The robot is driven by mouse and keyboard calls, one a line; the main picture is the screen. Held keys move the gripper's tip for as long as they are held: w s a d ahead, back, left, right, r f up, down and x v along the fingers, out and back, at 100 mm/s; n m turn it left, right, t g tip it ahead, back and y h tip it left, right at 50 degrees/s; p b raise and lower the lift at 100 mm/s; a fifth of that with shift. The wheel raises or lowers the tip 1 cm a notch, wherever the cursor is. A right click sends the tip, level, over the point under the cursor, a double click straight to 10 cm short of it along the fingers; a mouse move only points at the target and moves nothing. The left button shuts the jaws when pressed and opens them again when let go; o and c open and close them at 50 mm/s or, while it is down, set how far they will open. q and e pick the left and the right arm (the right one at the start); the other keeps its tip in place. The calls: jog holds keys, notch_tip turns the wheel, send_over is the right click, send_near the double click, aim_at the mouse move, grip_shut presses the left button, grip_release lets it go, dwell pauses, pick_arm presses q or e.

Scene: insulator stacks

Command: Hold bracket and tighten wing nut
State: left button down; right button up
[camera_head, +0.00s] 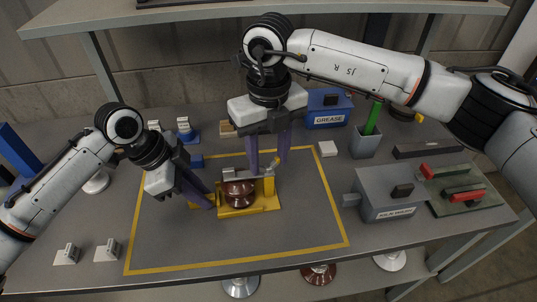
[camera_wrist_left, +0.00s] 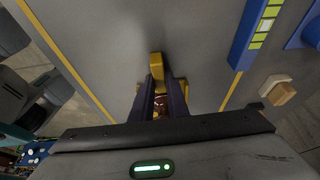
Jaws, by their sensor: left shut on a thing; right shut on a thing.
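The yellow bracket (camera_head: 264,209) stands inside the yellow-taped area on the grey table, with a glossy brown insulator (camera_head: 238,193) held in it. A grey clamp bar lies over the insulator's top. My left gripper (camera_head: 209,204) is shut on the yellow tab at the bracket's left side; the tab (camera_wrist_left: 156,66) shows between its fingers in the left wrist view. My right gripper (camera_head: 268,167) points down above the bracket's right post. Its fingers are shut on the small brass wing nut (camera_head: 275,162), which they partly hide.
A blue grease box (camera_head: 328,110), a grey cup (camera_head: 365,143) with a green stick, and a grey box (camera_head: 386,193) stand to the right. Small white-and-grey parts (camera_head: 107,250) lie at front left. The taped area's front is clear.

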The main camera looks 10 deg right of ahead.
aim_at(269, 161)
pick_arm(q)
jog(key=shift+d, duration=0.1)
pick_arm(e)
jog(key=shift+w+r+m, duration=0.1)
jog(key=shift+m, duration=1.5)
jog(key=o, duration=1.1)
jog(key=shift+c, duration=0.2)
pick_arm(q)
jog(key=shift+r, duration=0.1)
pick_arm(e)
notch_tip(269, 161, up, 12)
pick_arm(q)
jog(key=c, duration=1.6)
grip_release()
jog(key=shift+c, duration=0.2)
